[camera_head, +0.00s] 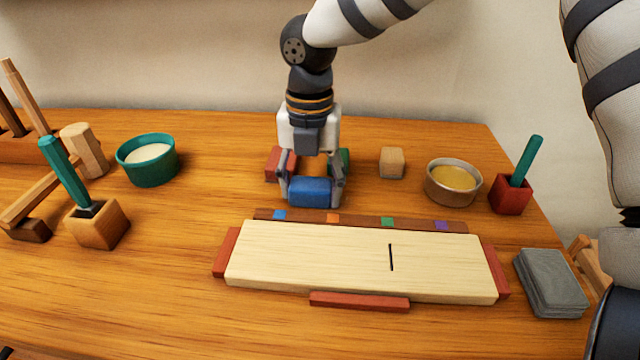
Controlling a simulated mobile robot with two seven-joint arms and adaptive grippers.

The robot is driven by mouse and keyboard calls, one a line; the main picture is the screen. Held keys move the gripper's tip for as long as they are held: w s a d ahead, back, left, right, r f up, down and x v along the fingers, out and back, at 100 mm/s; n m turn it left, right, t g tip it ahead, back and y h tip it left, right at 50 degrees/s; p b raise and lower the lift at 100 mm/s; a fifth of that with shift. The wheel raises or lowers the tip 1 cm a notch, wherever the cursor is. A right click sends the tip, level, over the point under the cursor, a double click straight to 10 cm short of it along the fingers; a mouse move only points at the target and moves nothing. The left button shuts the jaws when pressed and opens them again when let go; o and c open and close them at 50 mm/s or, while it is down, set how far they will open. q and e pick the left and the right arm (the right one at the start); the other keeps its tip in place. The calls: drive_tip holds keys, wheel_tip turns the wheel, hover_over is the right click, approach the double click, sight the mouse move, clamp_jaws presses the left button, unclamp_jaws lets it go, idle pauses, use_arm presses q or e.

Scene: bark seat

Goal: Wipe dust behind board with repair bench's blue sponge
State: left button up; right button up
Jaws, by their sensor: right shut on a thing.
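My right gripper (312,188) is shut on a blue sponge (309,192), a small rounded block held between its two fingers. It is just behind the pale board (320,260), above its back rail; I cannot tell if the sponge touches the table. The board lies flat with a dark slit right of its middle. The brown back rail (360,221) carries blue, orange, green and purple squares. No dust is clearly visible behind the board; the gripper hides part of that area. My left gripper is out of view.
Red (274,163) and green (345,162) blocks, partly hidden, stand by the gripper, with something orange between. A wooden cube (392,162), a yellow-filled bowl (453,183) and a red holder (511,195) stand right. A teal bowl (148,160) and wooden holder (97,225) stand left. Grey pads (550,283) lie front right.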

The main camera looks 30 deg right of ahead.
sight(341, 202)
drive_tip(key=shift+s+d+r+p, duration=0.15)
drive_tip(key=shift+s+d+p, duration=0.4)
drive_tip(key=shift+d, duration=0.25)
drive_tip(key=shift+s+d, duration=0.95)
drive_tip(key=shift+d, duration=0.25)
drive_tip(key=shift+w+a+f+b, duration=0.2)
drive_tip(key=shift+w+a, duration=0.2)
drive_tip(key=shift+a, duration=0.15)
drive_tip(key=shift+w+a+f+b, duration=0.1)
drive_tip(key=shift+w+a+f, duration=0.05)
drive_tip(key=shift+w+a, duration=0.95)
drive_tip(key=shift+a, duration=0.35)
drive_tip(key=shift+s+d+r, duration=0.2)
drive_tip(key=shift+s+d, duration=0.25)
drive_tip(key=shift+d, duration=0.1)
drive_tip(key=shift+s+d+f, duration=0.1)
drive_tip(key=shift+s+d, duration=0.65)
drive_tip(key=shift+d, duration=0.3)
drive_tip(key=shift+s+d+p, duration=0.3)
drive_tip(key=shift+s+d, duration=0.05)
drive_tip(key=shift+d, duration=0.05)
drive_tip(key=shift+w+a, duration=0.45)
drive_tip(key=shift+w+a+b, duration=0.45)
drive_tip(key=shift+w+a, duration=0.5)
drive_tip(key=shift+a, duration=0.3)
drive_tip(key=shift+w+a, duration=0.2)
drive_tip(key=shift+a, duration=0.15)
